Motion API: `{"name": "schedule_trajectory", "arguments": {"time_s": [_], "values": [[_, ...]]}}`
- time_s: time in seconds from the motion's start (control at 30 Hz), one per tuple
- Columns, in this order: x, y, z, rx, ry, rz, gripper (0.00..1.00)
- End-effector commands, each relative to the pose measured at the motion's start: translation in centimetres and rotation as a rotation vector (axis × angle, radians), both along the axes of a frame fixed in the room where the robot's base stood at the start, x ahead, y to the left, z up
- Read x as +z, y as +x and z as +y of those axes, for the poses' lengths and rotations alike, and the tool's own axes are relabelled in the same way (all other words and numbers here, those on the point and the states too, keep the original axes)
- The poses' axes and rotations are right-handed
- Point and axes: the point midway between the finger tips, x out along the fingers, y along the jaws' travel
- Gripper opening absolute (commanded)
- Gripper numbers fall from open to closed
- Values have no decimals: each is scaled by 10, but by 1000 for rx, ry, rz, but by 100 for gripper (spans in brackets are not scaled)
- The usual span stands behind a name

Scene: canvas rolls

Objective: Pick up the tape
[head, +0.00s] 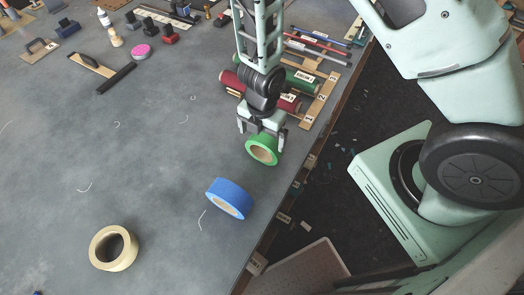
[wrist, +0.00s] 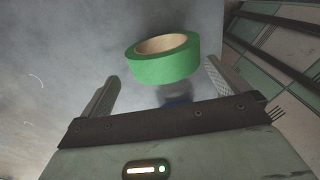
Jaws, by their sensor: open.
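A green tape roll (head: 262,150) lies on the grey table near its right edge, and it also shows in the wrist view (wrist: 165,68). A blue tape roll (head: 228,200) lies nearer the camera, and a cream tape roll (head: 127,248) lies at the lower left.
Dark red and green canvas rolls (head: 288,101) lie on a wooden rack (head: 318,107) just behind my gripper. A brush-like tool (head: 101,72) and several small items lie at the back left. The middle left of the table (head: 90,150) is mostly clear. The table edge runs along the right.

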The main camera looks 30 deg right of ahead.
Motion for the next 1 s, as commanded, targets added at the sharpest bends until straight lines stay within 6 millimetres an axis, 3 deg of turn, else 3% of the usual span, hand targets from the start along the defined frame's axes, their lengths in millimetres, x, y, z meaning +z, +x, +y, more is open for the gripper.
{"name": "schedule_trajectory", "arguments": {"time_s": [0.27, 0.63, 0.93, 0.97, 1.0], "values": [[-12, 1, 0, 1, 0, 0, 100], [-59, 6, -3, -1, 0, -1, 100], [-59, 6, -4, 0, 0, -2, 100], [-59, 6, -4, 0, 1, -2, 97], [-59, 6, -4, 0, 1, -2, 86]]}}
